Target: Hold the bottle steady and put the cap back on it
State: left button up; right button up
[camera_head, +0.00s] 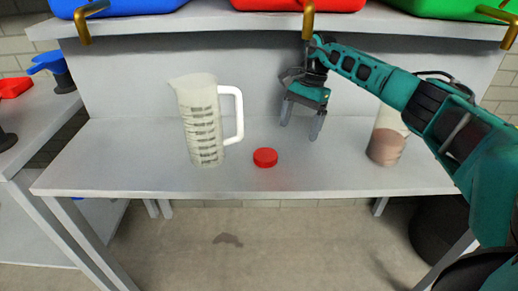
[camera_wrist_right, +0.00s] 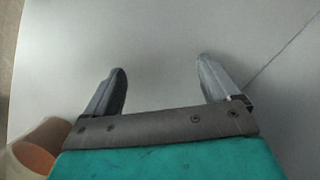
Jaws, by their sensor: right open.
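A red cap (camera_head: 265,157) lies on the grey shelf, right of the measuring jug. A clear bottle (camera_head: 386,148) with brownish contents stands on the shelf at the right, its upper part hidden behind my right arm. What looks like the same bottle shows at the lower left of the right wrist view (camera_wrist_right: 38,146). My right gripper (camera_head: 300,130) is open and empty, pointing down just above the shelf, right of and behind the cap. In the right wrist view its spread fingers (camera_wrist_right: 162,72) have only bare grey surface between them. My left gripper is not in view.
A translucent measuring jug (camera_head: 203,125) with a white handle stands left of the cap. Blue (camera_head: 120,5), red (camera_head: 300,4) and green (camera_head: 450,8) bins sit on the upper shelf, with brass-coloured hooks below. The shelf (camera_head: 110,160) is clear between cap and bottle.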

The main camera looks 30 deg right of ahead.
aim_at(266, 154)
jog(key=shift+s, duration=0.1)
jog(key=shift+s+a, duration=0.25)
jog(key=shift+a, duration=0.95)
jog(key=shift+s+a, duration=0.3)
jog(key=shift+a, duration=0.85)
jog(key=shift+s+a, duration=0.25)
jog(key=shift+a, duration=0.95)
jog(key=shift+a, duration=0.1)
jog(key=a, duration=0.2)
jog(key=s+a, duration=0.1)
jog(key=a, duration=0.1)
jog(key=shift+s+a, duration=0.1)
jog(key=shift+a, duration=0.25)
jog(key=shift+f, duration=0.55)
jog(key=shift+c, duration=0.3)
jog(key=c, duration=1.1)
